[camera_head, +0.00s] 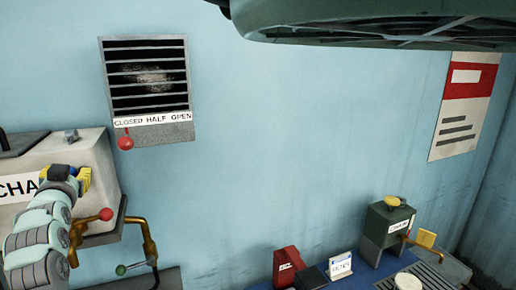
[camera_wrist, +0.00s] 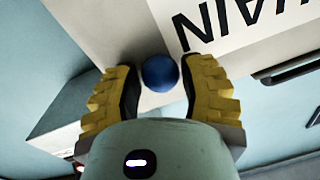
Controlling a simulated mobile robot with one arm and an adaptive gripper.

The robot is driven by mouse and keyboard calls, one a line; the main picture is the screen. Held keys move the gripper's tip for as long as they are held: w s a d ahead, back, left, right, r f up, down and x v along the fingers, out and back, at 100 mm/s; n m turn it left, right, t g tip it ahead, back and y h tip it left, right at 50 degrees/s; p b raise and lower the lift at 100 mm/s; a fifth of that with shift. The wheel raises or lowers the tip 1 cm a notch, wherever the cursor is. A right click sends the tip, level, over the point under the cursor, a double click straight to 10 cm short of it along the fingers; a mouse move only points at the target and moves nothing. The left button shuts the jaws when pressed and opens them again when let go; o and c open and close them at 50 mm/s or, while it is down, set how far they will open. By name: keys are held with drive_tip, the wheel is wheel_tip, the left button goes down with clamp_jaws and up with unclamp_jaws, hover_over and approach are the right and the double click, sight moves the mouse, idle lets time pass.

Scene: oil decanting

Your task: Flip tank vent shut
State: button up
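The large pale tank (camera_head: 92,155) with a black-lettered label stands at the left of the head view. Its pale side and label also show upside down in the wrist view (camera_wrist: 240,22). A blue ball knob (camera_wrist: 160,73) shows in the wrist view, in front of the tank; I take it to be the tank vent's knob. My gripper (camera_wrist: 160,80) has its yellow fingers apart, one on each side of the knob, with narrow gaps visible. In the head view my gripper (camera_head: 67,174) is at the tank's front and hides most of the knob.
A red-knobbed valve lever (camera_head: 105,214) on brass pipe sits just right of my arm, with a green knob (camera_head: 121,269) below. A louvred wall vent (camera_head: 148,80) with a red knob hangs above. The middle wall is clear.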

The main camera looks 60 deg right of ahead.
clamp_jaws()
drive_tip(key=shift+b, duration=0.75)
